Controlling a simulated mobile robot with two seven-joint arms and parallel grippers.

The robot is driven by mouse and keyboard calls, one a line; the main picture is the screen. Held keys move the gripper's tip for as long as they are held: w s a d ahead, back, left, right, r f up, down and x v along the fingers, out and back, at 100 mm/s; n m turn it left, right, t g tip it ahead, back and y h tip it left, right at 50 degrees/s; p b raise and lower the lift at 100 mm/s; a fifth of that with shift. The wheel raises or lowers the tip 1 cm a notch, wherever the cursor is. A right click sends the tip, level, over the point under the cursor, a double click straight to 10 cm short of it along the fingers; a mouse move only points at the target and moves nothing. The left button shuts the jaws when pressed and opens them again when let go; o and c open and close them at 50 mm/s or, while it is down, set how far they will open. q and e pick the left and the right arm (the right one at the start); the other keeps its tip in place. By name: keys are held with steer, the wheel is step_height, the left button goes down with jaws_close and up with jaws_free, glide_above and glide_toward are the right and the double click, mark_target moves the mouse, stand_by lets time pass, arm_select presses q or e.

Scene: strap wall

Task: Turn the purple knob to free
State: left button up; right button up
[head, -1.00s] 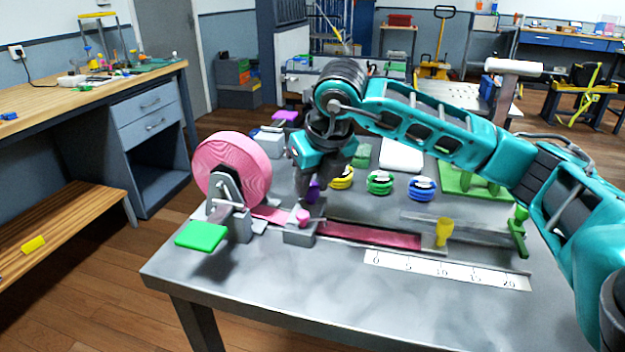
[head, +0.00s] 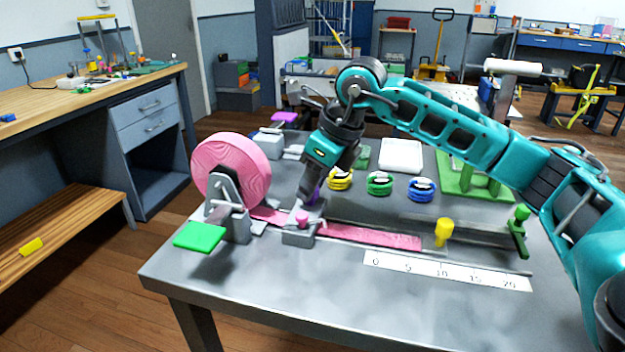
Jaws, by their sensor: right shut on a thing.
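The purple knob (head: 314,196) shows only as a small sliver between the fingers of my right gripper (head: 309,198), which is shut on it. The gripper points down and is tilted, and it hides most of the knob. The knob sits at a grey block (head: 299,236) that also bears a pink knob (head: 302,217). A pink strap (head: 370,235) runs from a pink roll (head: 231,170) past the block and along the table. Which setting the purple knob points to cannot be seen. My left gripper is not in view.
A green plate (head: 200,236) sticks out by the roll. A yellow peg (head: 443,232), a green handle (head: 518,232) and a ruler (head: 447,270) lie to the right. Yellow, green (head: 379,184) and blue coils stand behind. The table front is clear.

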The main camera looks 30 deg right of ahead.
steer(key=n, duration=0.2)
steer(key=n+y+p, duration=0.1)
steer(key=shift+w+d+r+n+g, duration=0.1)
steer(key=shift+r+n+g, duration=0.05)
steer(key=shift+n+g, duration=0.25)
steer(key=n+g+y+p, duration=0.1)
steer(key=n, duration=0.3)
steer(key=shift+w+p, duration=0.1)
steer(key=shift+p, duration=0.3)
steer(key=n+g, duration=0.1)
steer(key=n, duration=0.1)
steer(key=shift+n+p, duration=0.3)
steer(key=shift+n, duration=0.1)
steer(key=shift+n+g, duration=0.3)
steer(key=o, duration=1)
steer(key=shift+o, duration=0.2)
